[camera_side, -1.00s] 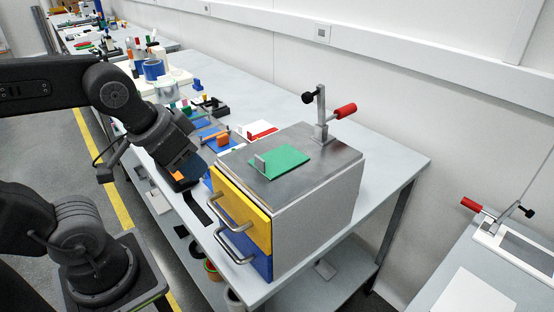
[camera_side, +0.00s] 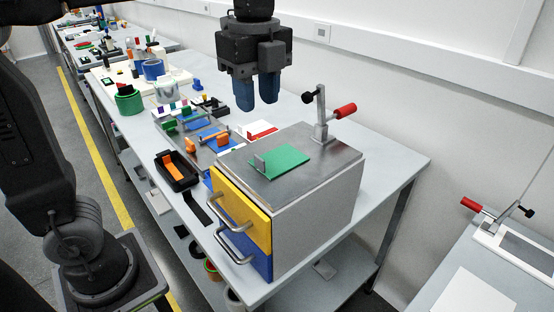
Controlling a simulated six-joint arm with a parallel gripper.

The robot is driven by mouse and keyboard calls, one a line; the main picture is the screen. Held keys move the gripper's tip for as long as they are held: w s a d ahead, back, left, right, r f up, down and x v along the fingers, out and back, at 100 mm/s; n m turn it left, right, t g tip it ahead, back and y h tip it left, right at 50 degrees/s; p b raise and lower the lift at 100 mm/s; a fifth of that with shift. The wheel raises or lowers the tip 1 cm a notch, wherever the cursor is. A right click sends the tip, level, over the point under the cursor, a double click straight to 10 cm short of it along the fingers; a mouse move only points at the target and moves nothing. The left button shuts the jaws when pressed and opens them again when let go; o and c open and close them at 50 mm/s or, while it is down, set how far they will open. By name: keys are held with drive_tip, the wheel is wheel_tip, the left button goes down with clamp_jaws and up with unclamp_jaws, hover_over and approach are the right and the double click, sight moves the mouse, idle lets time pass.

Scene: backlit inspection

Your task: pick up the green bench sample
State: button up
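A flat green plate (camera_side: 280,162) lies on the metal top of the drawer cabinet (camera_side: 330,165), with a small upright metal tab at its left end. Smaller green pieces (camera_side: 170,124) are on the bench further back; I cannot tell for certain which green thing is the bench sample. My gripper (camera_side: 257,98) hangs pointing down in the upper middle of the picture. Its two blue fingers are apart with a visible gap and nothing between them. In the picture it is above the green plate, apart from it.
A toggle clamp with a red handle (camera_side: 345,110) stands at the cabinet's back edge. A black tray (camera_side: 176,170) holding an orange piece is left of the cabinet. An orange block (camera_side: 222,139), a green roll (camera_side: 128,99) and a blue roll (camera_side: 153,69) are further back.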

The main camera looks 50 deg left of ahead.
hover_over(262, 160)
drive_tip(key=f, duration=0.7)
drive_tip(key=shift+s+f, duration=0.25)
drive_tip(key=shift+f, duration=0.1)
drive_tip(key=shift+w+a+f, duration=0.1)
drive_tip(key=shift+w+f, duration=0.1)
drive_tip(key=shift+f, duration=1.15)
drive_tip(key=shift+w+f, duration=0.15)
drive_tip(key=shift+f, duration=1.2)
drive_tip(key=shift+c, duration=0.2)
clamp_jaws()
